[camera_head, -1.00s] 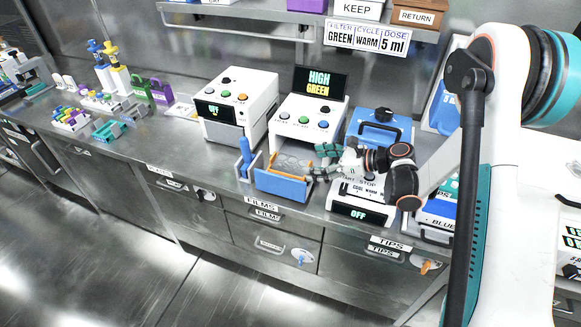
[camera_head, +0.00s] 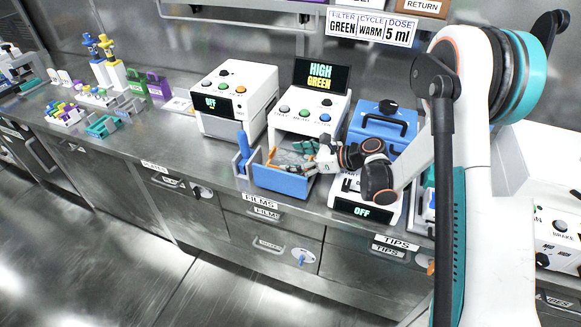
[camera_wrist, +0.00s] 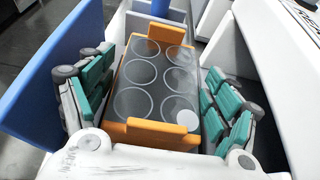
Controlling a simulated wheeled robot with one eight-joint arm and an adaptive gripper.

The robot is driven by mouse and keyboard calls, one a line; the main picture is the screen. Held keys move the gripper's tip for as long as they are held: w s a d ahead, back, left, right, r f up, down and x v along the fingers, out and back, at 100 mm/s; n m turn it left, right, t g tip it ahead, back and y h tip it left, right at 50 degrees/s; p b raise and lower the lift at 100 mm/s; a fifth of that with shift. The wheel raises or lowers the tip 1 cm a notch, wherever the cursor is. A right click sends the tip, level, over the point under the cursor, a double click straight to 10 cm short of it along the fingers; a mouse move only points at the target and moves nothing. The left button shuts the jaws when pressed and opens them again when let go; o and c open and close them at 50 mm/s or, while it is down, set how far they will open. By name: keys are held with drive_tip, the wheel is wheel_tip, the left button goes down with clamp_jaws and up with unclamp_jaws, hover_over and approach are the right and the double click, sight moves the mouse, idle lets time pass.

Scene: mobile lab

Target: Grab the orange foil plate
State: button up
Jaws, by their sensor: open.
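The orange foil plate is a tray with orange end tabs (camera_wrist: 163,134) and a grey top with several round wells, one holding a whitish disc. It lies in the open bay of the white machine with the HIGH GREEN screen, behind the lowered blue door (camera_head: 283,182). My gripper (camera_wrist: 160,90) is open in the wrist view, with one teal-padded finger on each side of the plate and gaps between. In the head view my gripper (camera_head: 300,155) reaches into the bay from the right and hides much of the plate.
The blue door panel (camera_wrist: 50,70) stands close to my left finger, and white machine walls (camera_wrist: 245,55) are close on the right. A blue handle (camera_head: 243,145) stands left of the bay. A white device reading OFF (camera_head: 362,211) is just right.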

drive_tip(key=shift+r, duration=0.1)
drive_tip(key=shift+c, duration=0.6)
drive_tip(key=c, duration=0.8)
drive_tip(key=shift+c, duration=0.2)
